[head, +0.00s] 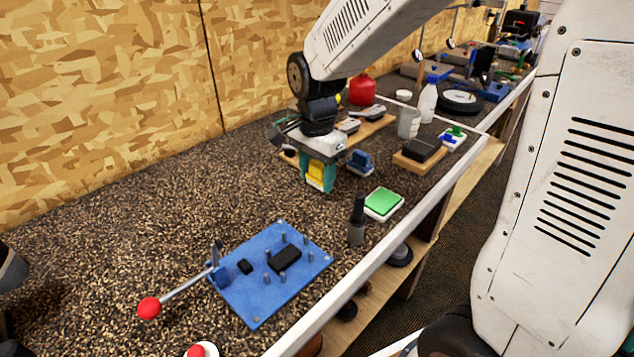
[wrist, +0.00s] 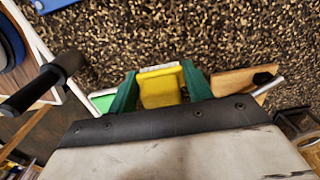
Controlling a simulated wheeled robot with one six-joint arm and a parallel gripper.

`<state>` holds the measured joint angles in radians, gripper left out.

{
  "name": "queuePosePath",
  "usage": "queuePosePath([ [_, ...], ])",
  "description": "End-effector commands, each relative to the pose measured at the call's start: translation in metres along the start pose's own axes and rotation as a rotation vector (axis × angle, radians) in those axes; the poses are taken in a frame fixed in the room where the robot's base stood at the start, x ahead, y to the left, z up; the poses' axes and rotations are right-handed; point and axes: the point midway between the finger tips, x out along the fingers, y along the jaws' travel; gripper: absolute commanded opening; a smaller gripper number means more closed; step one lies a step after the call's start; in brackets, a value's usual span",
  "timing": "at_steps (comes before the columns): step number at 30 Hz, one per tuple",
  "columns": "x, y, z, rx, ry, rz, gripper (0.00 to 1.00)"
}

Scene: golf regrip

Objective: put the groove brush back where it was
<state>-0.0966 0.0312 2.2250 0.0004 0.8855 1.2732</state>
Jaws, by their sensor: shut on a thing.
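My gripper (head: 318,182) has two green fingers and is shut on a yellow block with a pale strip along its lower edge. The block looks like the groove brush (head: 316,170). In the wrist view the brush (wrist: 161,90) sits squarely between the fingers (wrist: 161,86), pale strip facing away from the palm. The gripper points down over the dark speckled bench top (head: 160,200); whether the brush touches the bench is hard to tell. A small blue object (head: 360,162) stands just right of my gripper.
A green pad in a white tray (head: 383,203) and a dark upright cylinder (head: 357,222) are to the front right. A blue pegged plate (head: 270,280) with a red-knobbed lever (head: 150,307) is in front. Wooden boards (head: 404,162) with items stand behind. The left bench is clear.

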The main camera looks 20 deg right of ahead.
Motion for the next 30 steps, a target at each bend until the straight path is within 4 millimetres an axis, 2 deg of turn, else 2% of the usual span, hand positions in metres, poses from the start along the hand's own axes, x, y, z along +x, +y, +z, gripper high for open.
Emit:
queuePosePath([
  [5,0.004,-0.01,-0.012,0.003,0.0,0.001,0.29],
  [9,0.029,-0.008,-0.01,0.001,-0.001,0.004,0.29],
  [11,0.035,-0.008,-0.011,0.001,0.0,0.001,0.29],
  [23,0.04,-0.008,-0.01,0.001,0.0,0.0,0.29],
  [24,0.04,-0.008,-0.01,0.001,0.001,-0.001,0.61],
  [25,0.04,-0.008,-0.01,0.001,0.0,-0.001,0.7],
  [30,0.04,-0.008,-0.01,0.001,0.0,-0.001,0.72],
])
